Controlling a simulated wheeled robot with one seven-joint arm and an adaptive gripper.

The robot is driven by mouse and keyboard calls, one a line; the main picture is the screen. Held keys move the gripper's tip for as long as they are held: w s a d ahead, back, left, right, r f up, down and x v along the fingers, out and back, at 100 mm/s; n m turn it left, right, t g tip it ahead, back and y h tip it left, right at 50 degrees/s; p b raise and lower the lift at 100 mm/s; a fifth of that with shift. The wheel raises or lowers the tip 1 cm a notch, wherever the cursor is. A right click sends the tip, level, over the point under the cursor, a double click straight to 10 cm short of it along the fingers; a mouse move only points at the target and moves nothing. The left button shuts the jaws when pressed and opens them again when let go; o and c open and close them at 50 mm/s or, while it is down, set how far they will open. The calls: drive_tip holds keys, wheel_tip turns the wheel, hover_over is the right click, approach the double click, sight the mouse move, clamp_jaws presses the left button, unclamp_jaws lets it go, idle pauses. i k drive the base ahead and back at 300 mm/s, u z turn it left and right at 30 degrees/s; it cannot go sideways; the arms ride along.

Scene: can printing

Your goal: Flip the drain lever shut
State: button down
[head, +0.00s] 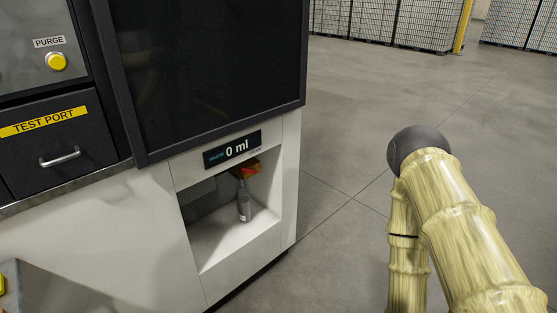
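The drain lever looks to be the small red-orange piece (248,170) at the top of an open recess in the machine's white lower front. It is too small to tell which way it is turned. A grey bottle-like container (244,207) stands upright below it on the recess floor. A dark display reading "0 ml" (232,149) sits just above the recess. My gripper is not in view; only my yellow, wood-patterned arm with a dark rounded joint shows at the right, apart from the machine.
A large dark panel (210,70) juts out above the recess. At the left are a yellow purge button (57,61) and a test port drawer (60,145) with a metal handle. Grey floor (345,160) is clear right of the machine. Stacked pallets (400,22) stand far back.

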sight(246, 172)
drive_tip(key=i, duration=0.95)
drive_tip(key=u, duration=0.35)
